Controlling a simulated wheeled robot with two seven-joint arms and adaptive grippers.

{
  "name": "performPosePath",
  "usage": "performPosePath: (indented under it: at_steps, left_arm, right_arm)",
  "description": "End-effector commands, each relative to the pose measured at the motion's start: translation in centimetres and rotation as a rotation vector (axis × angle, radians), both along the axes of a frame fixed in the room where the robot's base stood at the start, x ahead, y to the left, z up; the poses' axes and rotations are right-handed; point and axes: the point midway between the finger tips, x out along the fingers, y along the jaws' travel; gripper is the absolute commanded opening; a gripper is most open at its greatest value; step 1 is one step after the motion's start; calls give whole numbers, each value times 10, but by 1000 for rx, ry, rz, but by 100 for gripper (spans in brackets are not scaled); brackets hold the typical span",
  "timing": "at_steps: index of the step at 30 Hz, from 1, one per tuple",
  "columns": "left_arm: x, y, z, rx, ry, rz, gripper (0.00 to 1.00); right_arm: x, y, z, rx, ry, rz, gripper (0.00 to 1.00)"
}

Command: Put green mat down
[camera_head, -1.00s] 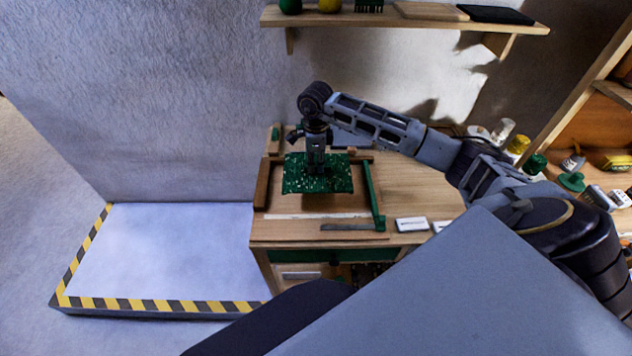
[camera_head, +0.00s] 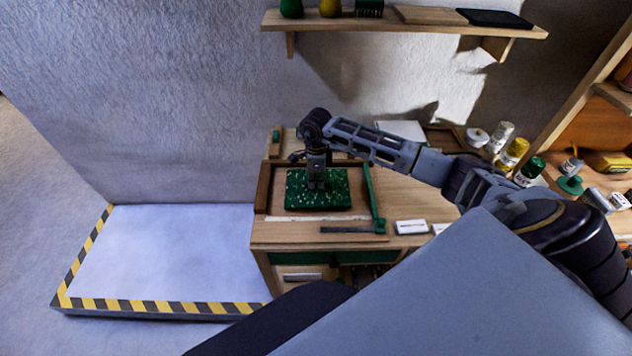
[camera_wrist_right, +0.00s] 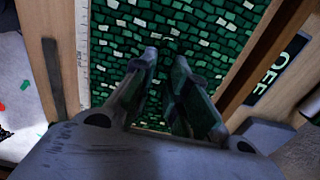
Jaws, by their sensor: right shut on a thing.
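The green mat (camera_head: 335,196), speckled with pale flecks, is at the wooden frame (camera_head: 263,187) on the workbench. It looks flat and level, on or just above the frame's board; I cannot tell whether it fully rests there. My right gripper (camera_head: 317,184) reaches down from above and is shut on the mat near its middle. In the right wrist view the mat (camera_wrist_right: 205,30) fills the space beyond the two fingers (camera_wrist_right: 165,58), which look close together. The fingers hide the spot where they grip. My left gripper is not in view.
A green bar (camera_head: 372,195) runs along the frame's right side. A white ruler strip (camera_head: 300,217) and a dark flat bar (camera_head: 346,229) lie in front. Jars (camera_head: 514,152) stand at the right. A shelf (camera_head: 400,26) hangs on the wall above.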

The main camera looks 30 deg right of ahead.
Motion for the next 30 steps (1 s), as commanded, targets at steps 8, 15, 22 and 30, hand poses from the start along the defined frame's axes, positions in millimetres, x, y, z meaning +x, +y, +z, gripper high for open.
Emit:
performPosePath:
  at_steps: [8, 15, 22, 30]
  left_arm:
    - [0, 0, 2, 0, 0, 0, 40]
    - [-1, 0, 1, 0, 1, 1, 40]
    - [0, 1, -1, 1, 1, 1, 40]
    - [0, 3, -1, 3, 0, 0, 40]
  right_arm:
    - [0, 0, -13, -1, -1, 0, 0]
    - [0, 0, -14, -1, -1, 0, 0]
    - [0, 0, -16, 0, 0, 0, 27]
    - [0, 0, -16, 0, 0, 0, 37]
